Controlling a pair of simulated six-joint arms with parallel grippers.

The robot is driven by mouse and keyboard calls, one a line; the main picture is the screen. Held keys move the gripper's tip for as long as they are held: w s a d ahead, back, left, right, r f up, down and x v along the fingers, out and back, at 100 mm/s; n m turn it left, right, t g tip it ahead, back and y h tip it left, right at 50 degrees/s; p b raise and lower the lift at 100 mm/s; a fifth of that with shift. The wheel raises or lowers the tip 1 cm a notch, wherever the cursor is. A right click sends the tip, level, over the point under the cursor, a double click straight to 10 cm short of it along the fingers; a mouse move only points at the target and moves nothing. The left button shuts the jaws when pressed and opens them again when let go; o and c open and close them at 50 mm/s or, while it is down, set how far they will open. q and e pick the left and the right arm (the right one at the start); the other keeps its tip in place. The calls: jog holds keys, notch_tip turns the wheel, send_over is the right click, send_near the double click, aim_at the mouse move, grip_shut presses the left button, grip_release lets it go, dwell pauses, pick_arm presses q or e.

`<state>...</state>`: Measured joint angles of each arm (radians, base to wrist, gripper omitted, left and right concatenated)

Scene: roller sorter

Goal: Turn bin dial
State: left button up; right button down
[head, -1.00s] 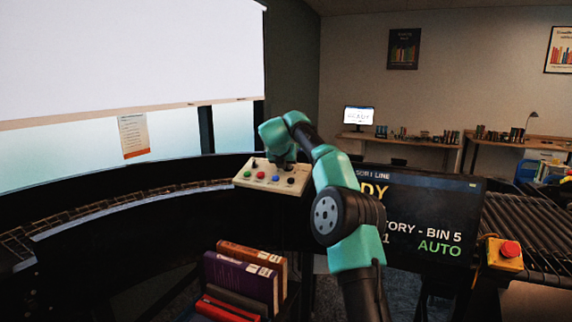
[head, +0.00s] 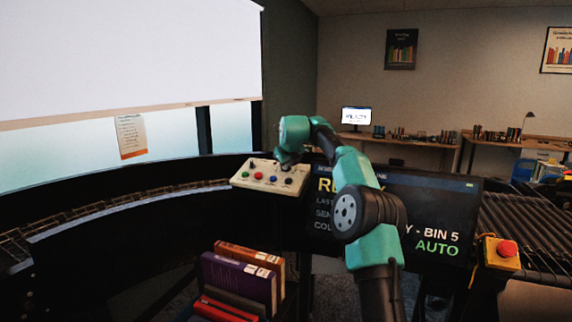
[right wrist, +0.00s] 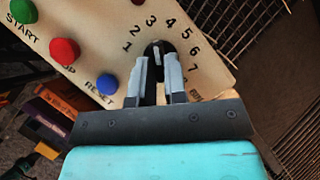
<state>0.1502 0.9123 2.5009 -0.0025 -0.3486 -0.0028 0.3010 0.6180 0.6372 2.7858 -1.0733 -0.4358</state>
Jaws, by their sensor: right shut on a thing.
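The beige control panel (head: 240,181) stands left of my right arm in the head view. It carries green, red, blue and black controls. In the right wrist view the black bin dial (right wrist: 158,46) sits inside an arc of printed numbers from 1 to 7. My right gripper (right wrist: 160,68) is shut on the dial, one finger on each side of it. In the head view my right gripper (head: 286,160) reaches down onto the panel and hides the dial. I cannot tell which number the dial points at. My left gripper is not in view.
A dark screen (head: 425,215) behind my arm reads "BIN 5" and "AUTO". A yellow box with a red emergency button (head: 508,248) stands at the right, by a roller conveyor (head: 525,222). Upright books (head: 240,279) stand below the panel. A curved track (head: 130,203) runs left.

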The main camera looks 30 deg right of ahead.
jog(key=shift+d+f+n, duration=0.15)
jog(key=shift+f+n, duration=0.35)
jog(key=c, duration=1.2)
grip_release()
jog(key=shift+o, duration=0.2)
jog(key=shift+r, duration=0.15)
jog(key=shift+s+a+r, duration=0.15)
jog(key=shift+a+r, duration=0.05)
jog(key=shift+r, duration=0.25)
jog(key=v, duration=1.6)
jog(key=shift+d+r, duration=0.35)
jog(key=shift+s, duration=0.15)
